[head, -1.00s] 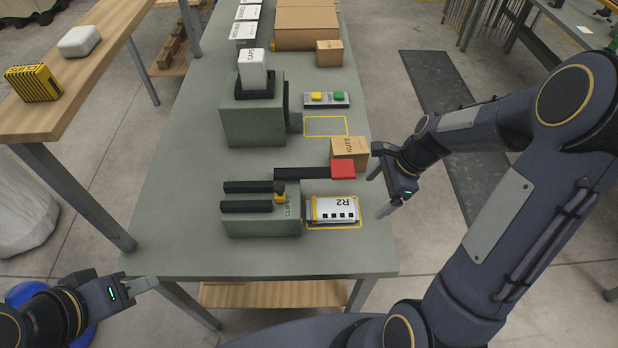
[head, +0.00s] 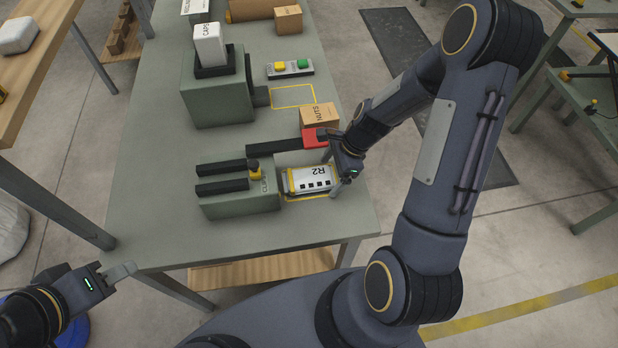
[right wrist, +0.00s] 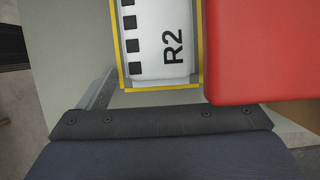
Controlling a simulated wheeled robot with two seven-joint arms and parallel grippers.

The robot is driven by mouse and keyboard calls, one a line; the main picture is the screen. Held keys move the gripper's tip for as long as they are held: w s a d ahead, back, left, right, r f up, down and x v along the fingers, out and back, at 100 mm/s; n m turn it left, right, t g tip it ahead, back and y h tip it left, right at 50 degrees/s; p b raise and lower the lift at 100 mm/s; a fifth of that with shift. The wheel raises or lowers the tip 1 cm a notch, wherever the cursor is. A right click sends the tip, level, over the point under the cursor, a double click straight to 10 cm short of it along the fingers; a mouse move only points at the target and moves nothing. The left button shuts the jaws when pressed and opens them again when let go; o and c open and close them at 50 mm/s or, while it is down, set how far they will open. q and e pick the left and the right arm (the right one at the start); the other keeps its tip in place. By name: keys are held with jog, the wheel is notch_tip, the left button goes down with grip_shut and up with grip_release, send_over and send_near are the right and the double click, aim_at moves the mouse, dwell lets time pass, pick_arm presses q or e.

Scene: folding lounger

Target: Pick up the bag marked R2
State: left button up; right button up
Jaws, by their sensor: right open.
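The bag marked R2 (head: 309,181) is white with a row of black squares. It lies flat inside a yellow outline on the green-grey bench, beside the clip station (head: 238,194). My right gripper (head: 333,173) is open at the bag's right end, one finger near the red block (head: 312,138) and the other by the bag's near right corner. I cannot tell whether it touches the bag. In the right wrist view the bag (right wrist: 158,40) lies ahead, with the red block (right wrist: 262,50) beside it. My left gripper (head: 122,271) is off the bench's near left corner; its jaw gap is unclear.
The NUTS box (head: 319,115) stands just behind the red block. A black bar (head: 275,145) runs left from that block. The bench's near strip (head: 250,232) is clear.

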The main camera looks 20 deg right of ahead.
jog(key=c, duration=1.1)
jog(key=shift+o, duration=0.2)
